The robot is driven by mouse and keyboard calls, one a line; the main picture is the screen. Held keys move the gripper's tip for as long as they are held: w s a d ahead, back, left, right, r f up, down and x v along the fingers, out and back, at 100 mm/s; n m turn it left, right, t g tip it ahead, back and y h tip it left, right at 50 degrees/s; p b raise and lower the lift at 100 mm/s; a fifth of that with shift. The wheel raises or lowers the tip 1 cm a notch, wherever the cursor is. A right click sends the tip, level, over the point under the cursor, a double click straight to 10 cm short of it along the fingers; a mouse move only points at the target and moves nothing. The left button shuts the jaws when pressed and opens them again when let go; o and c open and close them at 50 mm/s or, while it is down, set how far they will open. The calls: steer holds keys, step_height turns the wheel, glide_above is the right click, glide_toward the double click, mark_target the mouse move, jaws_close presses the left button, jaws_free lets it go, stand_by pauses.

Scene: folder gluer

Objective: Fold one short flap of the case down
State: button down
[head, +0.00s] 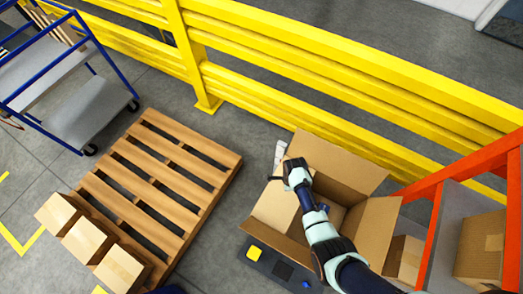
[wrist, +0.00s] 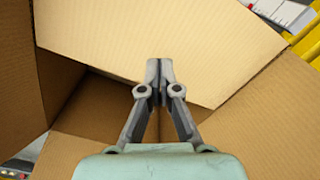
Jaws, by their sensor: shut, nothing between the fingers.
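The case is an open brown cardboard box, and its far long flap (head: 338,160) and right flap (head: 368,225) stand outward in the head view. Its left flap (head: 275,208) is a paler panel beside my gripper. My gripper (head: 290,178) is at the case's upper left corner, with its fingers together and empty. In the wrist view, my gripper (wrist: 160,72) has its fingertips over the lower edge of a pale flap (wrist: 160,35). I cannot tell whether they touch it. The dark case interior (wrist: 105,108) shows below. My arm hides part of the case.
A wooden pallet (head: 150,180) with several small cartons (head: 85,240) lies to the left. A yellow guard rail (head: 330,75) runs behind the case. An orange-framed rack (head: 435,215) with boxes stands close on the right. A blue cart (head: 85,105) is at upper left.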

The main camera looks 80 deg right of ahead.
steer(key=shift+s+f, duration=0.35)
steer(key=shift+f, duration=0.05)
steer(key=shift+s+a+f+b, duration=0.15)
steer(key=shift+s+f+b, duration=0.25)
steer(key=shift+f, duration=0.3)
steer(key=shift+s+a+f+b, duration=0.15)
steer(key=shift+s+f+b, duration=0.2)
steer(key=shift+f, duration=0.3)
step_height(320, 180, up, 9)
steer(key=p, duration=0.9)
